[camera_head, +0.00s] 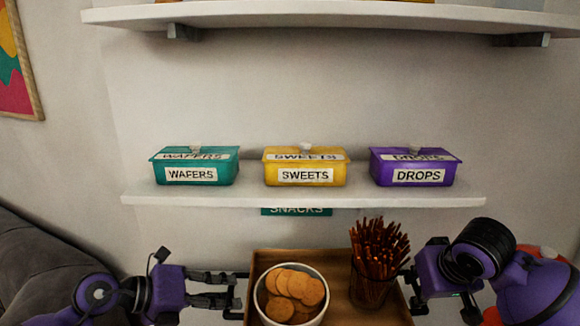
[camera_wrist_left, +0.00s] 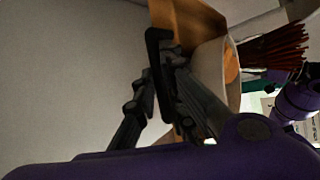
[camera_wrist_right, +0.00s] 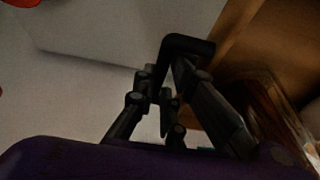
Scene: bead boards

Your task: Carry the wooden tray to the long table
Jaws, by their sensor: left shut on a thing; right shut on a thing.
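The wooden tray (camera_head: 339,290) is at the bottom centre of the head view, its near part cut off by the frame. On it stand a white bowl (camera_head: 259,303) of round biscuits (camera_head: 295,287) and a glass of pretzel sticks (camera_head: 379,250). My left gripper (camera_head: 238,293) is shut on the tray's left side, at a black handle (camera_wrist_left: 154,48). My right gripper (camera_head: 408,285) is shut on its right side, at another black handle (camera_wrist_right: 188,45). The tray looks about level. The long table is not in view.
A white wall shelf (camera_head: 300,197) ahead holds a teal WAFERS box (camera_head: 195,167), a yellow SWEETS box (camera_head: 305,168) and a purple DROPS box (camera_head: 416,169). A SNACKS label (camera_head: 296,211) hangs below it. A higher shelf (camera_head: 330,17) is above. A dark sofa (camera_head: 45,262) is at left.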

